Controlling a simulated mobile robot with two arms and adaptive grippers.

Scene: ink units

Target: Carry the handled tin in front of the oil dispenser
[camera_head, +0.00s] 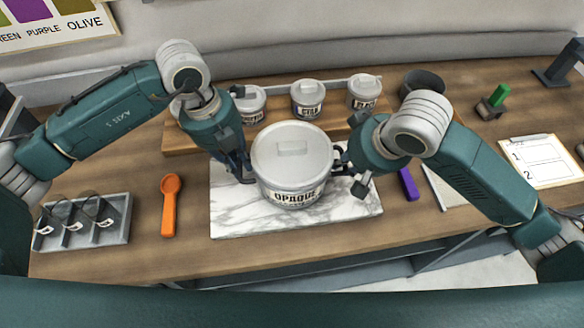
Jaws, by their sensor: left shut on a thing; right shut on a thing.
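The handled tin (290,178) is a large white lidded pot marked OPAQUE. It appears upright, over the marble board (230,218) in the middle of the table. I cannot tell whether it touches the board. My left gripper (246,170) is shut on its left handle. My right gripper (346,166) is shut on its right handle. The grippers hide most of the handles. I cannot make out an oil dispenser for certain.
Small white lidded tins (307,98) stand on a wooden riser (184,142) behind. A grey tray (84,240) and an orange scoop (169,208) lie at left. A purple block (408,184) and a clipboard (540,160) lie at right. A dark round bowl (422,82) stands behind.

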